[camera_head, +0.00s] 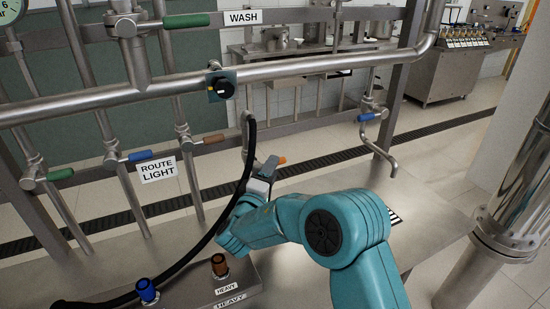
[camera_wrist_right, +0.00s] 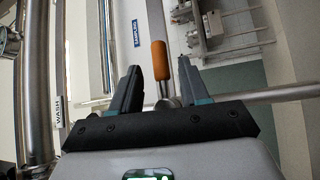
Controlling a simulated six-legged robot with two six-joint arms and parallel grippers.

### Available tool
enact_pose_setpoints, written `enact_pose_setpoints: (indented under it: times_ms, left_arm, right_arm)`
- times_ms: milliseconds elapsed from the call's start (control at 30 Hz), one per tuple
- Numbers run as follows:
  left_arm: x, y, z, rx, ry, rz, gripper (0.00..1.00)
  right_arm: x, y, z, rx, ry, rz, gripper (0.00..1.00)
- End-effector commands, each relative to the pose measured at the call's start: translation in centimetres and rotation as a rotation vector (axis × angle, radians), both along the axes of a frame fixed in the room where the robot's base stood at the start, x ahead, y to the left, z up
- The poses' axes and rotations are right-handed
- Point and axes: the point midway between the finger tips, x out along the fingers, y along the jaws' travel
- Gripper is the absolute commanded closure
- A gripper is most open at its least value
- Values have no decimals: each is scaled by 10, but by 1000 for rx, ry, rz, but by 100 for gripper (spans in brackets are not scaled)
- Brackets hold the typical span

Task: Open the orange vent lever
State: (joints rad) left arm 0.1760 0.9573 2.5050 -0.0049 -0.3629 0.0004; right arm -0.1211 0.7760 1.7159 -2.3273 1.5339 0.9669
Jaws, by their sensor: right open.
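The orange vent lever (camera_wrist_right: 159,58) shows in the right wrist view as a rounded orange handle on a metal stem. It appears between the two dark fingertips of my right gripper (camera_wrist_right: 159,72), which is open. I see a gap on both sides of the handle; how far it lies in depth between the fingers is unclear. In the head view my right gripper (camera_head: 268,168) is at the end of the teal arm, and only a small orange tip (camera_head: 282,160) shows beside it. The rest of the lever is hidden there. My left gripper is out of view.
Steel pipes carry a green WASH handle (camera_head: 186,20), blue (camera_head: 140,155) and brown (camera_head: 214,138) handles, and a black knob valve (camera_head: 221,86). A black hose (camera_head: 240,190) runs close to my right gripper. Blue (camera_head: 147,290) and brown (camera_head: 219,265) fittings stand at the front.

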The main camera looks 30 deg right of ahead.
Motion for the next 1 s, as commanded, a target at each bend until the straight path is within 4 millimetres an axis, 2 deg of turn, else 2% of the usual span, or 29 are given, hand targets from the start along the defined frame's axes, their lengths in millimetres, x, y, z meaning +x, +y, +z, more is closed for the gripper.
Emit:
enact_pose_setpoints:
  times_ms: [33, 200, 567, 667, 700, 733, 1000]
  left_arm:
    - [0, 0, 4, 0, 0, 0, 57]
    - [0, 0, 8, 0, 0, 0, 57]
    - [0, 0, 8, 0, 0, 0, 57]
    - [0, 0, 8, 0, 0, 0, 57]
    - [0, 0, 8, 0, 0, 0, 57]
    - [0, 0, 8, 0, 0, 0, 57]
    - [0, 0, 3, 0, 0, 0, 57]
  right_arm:
    - [6, -8, 2, 0, 1, -4, 55]
    - [21, -22, 4, 1, 1, -1, 55]
    - [26, -27, 4, 0, 1, 0, 55]
    - [26, -27, 4, 0, 1, 0, 84]
    - [26, -27, 4, 0, 1, 0, 97]
    - [26, -27, 4, 0, 1, 0, 100]
    - [26, -26, 2, 14, -1, 1, 100]
